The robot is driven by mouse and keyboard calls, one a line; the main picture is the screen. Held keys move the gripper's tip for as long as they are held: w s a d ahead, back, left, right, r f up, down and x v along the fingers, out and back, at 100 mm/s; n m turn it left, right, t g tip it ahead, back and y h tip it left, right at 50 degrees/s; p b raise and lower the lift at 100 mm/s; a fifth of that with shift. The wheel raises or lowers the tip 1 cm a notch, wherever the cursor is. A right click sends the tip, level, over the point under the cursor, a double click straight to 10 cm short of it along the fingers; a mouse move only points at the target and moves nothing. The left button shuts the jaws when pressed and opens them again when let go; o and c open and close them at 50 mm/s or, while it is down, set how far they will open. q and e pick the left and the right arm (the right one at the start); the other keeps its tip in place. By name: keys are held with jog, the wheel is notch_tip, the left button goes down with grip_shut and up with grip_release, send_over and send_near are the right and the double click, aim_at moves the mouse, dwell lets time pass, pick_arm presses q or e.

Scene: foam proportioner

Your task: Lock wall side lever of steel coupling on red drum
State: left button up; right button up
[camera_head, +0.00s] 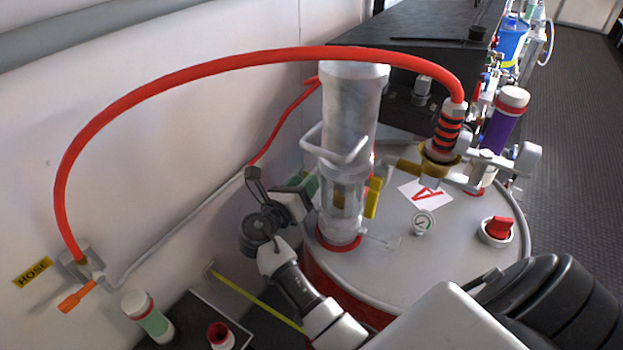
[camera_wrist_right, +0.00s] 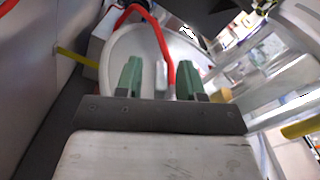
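The steel coupling (camera_head: 345,175) stands upright on the grey lid of the red drum (camera_head: 460,240), under a tall steel cylinder (camera_head: 350,100). A yellow lever (camera_head: 372,198) sticks out on its side away from the wall. The wall-side lever is not clearly visible. My right gripper (camera_head: 312,188), with green fingertips, is beside the coupling on its wall side. In the right wrist view my right gripper (camera_wrist_right: 160,78) has its two green fingers apart. A thin grey piece shows between them; whether it is nearer or farther than the tips is unclear. My left gripper is not in view.
A thick red hose (camera_head: 240,62) arches from the wall fitting (camera_head: 85,268) to a black-banded connector (camera_head: 449,128) on the drum. The white wall (camera_head: 170,150) is close on the left.

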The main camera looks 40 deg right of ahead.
jog(key=shift+a+r, duration=0.15)
jog(key=shift+a, duration=0.1)
jog(key=shift+c, duration=0.4)
jog(key=shift+d, duration=0.1)
grip_shut()
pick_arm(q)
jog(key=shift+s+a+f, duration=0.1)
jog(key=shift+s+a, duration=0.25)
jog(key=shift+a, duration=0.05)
pick_arm(e)
jog(key=shift+s, duration=0.1)
jog(key=shift+s+d+r+m+p, duration=0.15)
jog(key=shift+s+r+m+p, duration=0.35)
jog(key=shift+p, duration=0.45)
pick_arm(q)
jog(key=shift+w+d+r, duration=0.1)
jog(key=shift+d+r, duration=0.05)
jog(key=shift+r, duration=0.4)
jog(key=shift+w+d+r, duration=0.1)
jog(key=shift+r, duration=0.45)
pick_arm(e)
jog(key=shift+s+d+f+m, duration=0.1)
jog(key=shift+f+m, duration=0.1)
jog(key=shift+m, duration=0.5)
